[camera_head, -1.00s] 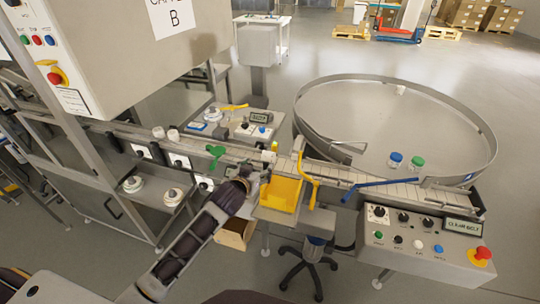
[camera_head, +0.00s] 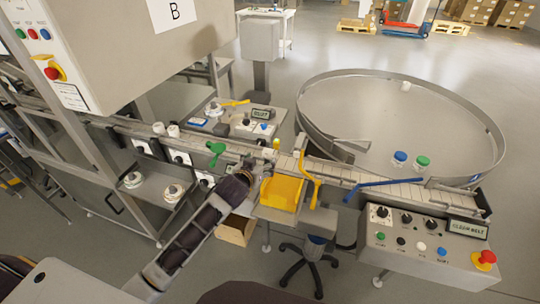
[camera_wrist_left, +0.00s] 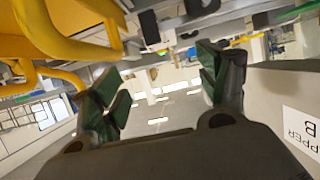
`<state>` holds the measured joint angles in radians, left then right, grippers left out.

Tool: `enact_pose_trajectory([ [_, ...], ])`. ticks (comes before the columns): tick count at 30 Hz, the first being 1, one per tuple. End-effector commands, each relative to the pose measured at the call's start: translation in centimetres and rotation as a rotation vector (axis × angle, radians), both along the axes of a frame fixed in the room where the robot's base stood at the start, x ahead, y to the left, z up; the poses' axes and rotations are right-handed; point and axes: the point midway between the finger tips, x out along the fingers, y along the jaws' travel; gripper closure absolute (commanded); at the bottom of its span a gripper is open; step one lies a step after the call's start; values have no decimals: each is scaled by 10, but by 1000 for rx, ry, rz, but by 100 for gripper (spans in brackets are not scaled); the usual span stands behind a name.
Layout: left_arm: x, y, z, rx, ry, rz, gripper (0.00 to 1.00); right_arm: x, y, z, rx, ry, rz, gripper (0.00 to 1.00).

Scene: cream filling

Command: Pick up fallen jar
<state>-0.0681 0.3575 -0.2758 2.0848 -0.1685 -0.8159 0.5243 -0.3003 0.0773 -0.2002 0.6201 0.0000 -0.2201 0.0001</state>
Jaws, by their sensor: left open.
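My left gripper (camera_head: 255,172) is at the belt's near edge, just left of the yellow bin (camera_head: 281,193). In the left wrist view its green-padded fingers (camera_wrist_left: 160,92) are apart, with no jar seen between them. Two small white jars (camera_head: 165,129) stand on the conveyor belt (camera_head: 225,150) to the left. A small white jar-like piece (camera_head: 405,86) is at the far side of the round table (camera_head: 350,110). Jars with a blue lid (camera_head: 400,157) and a green lid (camera_head: 422,162) stand nearer on it. I cannot tell which jar is fallen. My right gripper is not in view.
A yellow curved guide (camera_head: 313,180) and a blue bar (camera_head: 383,183) cross the belt right of the gripper. A green lever (camera_head: 216,150) is to its left. The control box (camera_head: 425,245) stands at the front right. The machine cabinet (camera_head: 130,50) rises at the left.

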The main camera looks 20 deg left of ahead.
Motion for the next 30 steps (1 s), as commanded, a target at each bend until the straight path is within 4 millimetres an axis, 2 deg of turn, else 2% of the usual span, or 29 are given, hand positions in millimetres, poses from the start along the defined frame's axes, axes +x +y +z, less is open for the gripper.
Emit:
enact_pose_trajectory([
  [21, 56, -2, -21, -1, -2, 0, 25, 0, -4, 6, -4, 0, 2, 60],
  [30, 74, -3, -30, 0, -1, -1, 25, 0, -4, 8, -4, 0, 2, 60],
])
